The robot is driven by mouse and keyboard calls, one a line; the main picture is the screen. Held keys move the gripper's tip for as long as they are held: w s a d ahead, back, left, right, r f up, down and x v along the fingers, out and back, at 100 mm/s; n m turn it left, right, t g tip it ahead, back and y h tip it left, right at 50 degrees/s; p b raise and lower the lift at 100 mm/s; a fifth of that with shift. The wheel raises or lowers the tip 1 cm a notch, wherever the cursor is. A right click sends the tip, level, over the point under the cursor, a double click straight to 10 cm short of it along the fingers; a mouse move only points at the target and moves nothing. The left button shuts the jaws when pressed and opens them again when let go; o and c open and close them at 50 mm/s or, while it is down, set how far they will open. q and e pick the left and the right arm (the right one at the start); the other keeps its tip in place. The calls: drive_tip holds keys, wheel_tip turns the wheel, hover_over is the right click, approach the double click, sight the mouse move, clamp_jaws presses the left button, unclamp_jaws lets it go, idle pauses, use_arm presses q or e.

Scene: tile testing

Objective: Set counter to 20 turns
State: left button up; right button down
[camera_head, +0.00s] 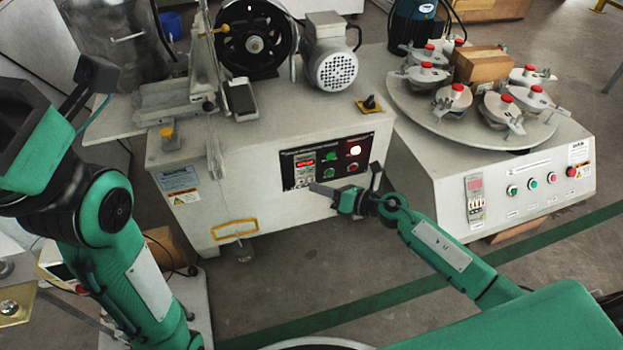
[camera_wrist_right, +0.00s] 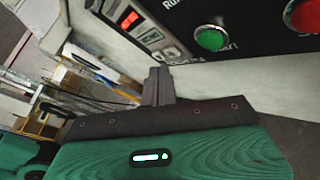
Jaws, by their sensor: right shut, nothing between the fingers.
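The counter (camera_head: 304,165), with a small red display, is set in the left part of the black control panel (camera_head: 338,142) on the front of the left machine. It also shows in the right wrist view as a counter with a red lit display (camera_wrist_right: 130,18) and small pale buttons below it. My right gripper (camera_head: 316,188) is shut and empty, its fingertips just below the counter. In the right wrist view the closed fingers (camera_wrist_right: 158,74) point toward the counter's lower buttons; contact cannot be told. My left gripper (camera_head: 97,76) is raised at the upper left, its jaws unclear.
A green button (camera_wrist_right: 211,38) and a red button (camera_wrist_right: 303,14) sit beside the counter. Open floor lies in front.

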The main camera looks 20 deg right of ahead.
drive_tip(key=shift+w, duration=0.1)
idle(0.4)
drive_tip(key=shift+w, duration=0.3)
drive_tip(key=shift+w, duration=0.35)
idle(0.5)
idle(0.4)
drive_tip(key=shift+s+p, duration=0.3)
drive_tip(key=shift+s, duration=0.45)
drive_tip(key=shift+s, duration=0.1)
drive_tip(key=s+p, duration=0.1)
drive_tip(key=s, duration=0.3)
drive_tip(key=shift+s+d, duration=0.1)
drive_tip(key=shift+s, duration=0.3)
